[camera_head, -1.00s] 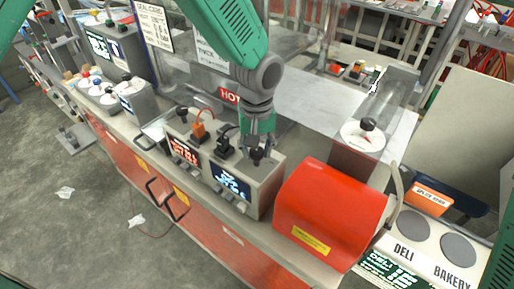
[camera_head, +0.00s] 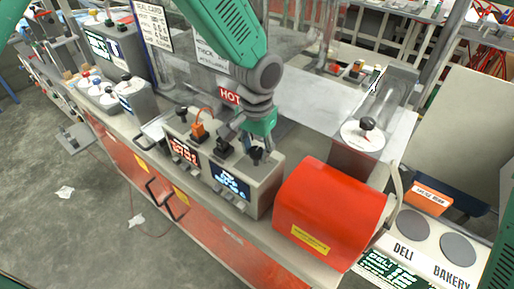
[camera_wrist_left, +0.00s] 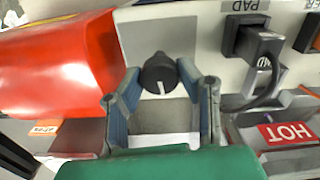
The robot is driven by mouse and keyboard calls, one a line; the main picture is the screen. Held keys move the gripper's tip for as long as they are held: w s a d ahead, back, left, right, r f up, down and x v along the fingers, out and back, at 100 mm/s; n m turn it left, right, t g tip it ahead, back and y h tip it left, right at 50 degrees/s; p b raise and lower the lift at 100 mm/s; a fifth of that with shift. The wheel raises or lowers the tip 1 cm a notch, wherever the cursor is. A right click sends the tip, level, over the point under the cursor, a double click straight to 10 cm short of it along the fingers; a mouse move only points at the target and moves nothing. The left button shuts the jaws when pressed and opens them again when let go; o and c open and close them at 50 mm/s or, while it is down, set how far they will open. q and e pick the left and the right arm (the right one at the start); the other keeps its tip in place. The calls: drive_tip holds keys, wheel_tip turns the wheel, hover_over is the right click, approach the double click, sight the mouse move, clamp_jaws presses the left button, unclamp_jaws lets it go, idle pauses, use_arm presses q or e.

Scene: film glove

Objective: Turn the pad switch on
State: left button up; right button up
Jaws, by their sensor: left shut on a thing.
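A grey control box (camera_head: 262,195) stands on the counter with a red-digit display (camera_head: 184,152) and a blue-white display (camera_head: 230,182). A black knob (camera_head: 257,155) with a white pointer line is on its top near the right end; it also shows in the left wrist view (camera_wrist_left: 158,74). A black plug (camera_head: 222,147) with a cable sits beside it, next to the PAD label (camera_wrist_left: 250,6). My left gripper (camera_head: 247,146) is shut on the black knob, one finger on each side (camera_wrist_left: 157,80). My right gripper is out of view.
A red-orange rounded cover (camera_head: 330,208) stands close right of the box. An orange plug (camera_head: 199,131) and another black knob (camera_head: 182,112) are on the box's left half. A HOT sign (camera_head: 229,95) is behind. A clear cylinder on a white dial base (camera_head: 362,138) stands back right.

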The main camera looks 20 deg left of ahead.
use_arm(q)
drive_tip(key=m, duration=0.5)
drive_tip(key=shift+w+r+m, duration=0.15)
drive_tip(key=shift+m, duration=0.15)
drive_tip(key=shift+w+m, duration=0.1)
drive_tip(key=shift+m, duration=2.2)
drive_tip(key=shift+r, duration=0.1)
drive_tip(key=o, duration=1.1)
drive_tip(key=shift+o, duration=0.2)
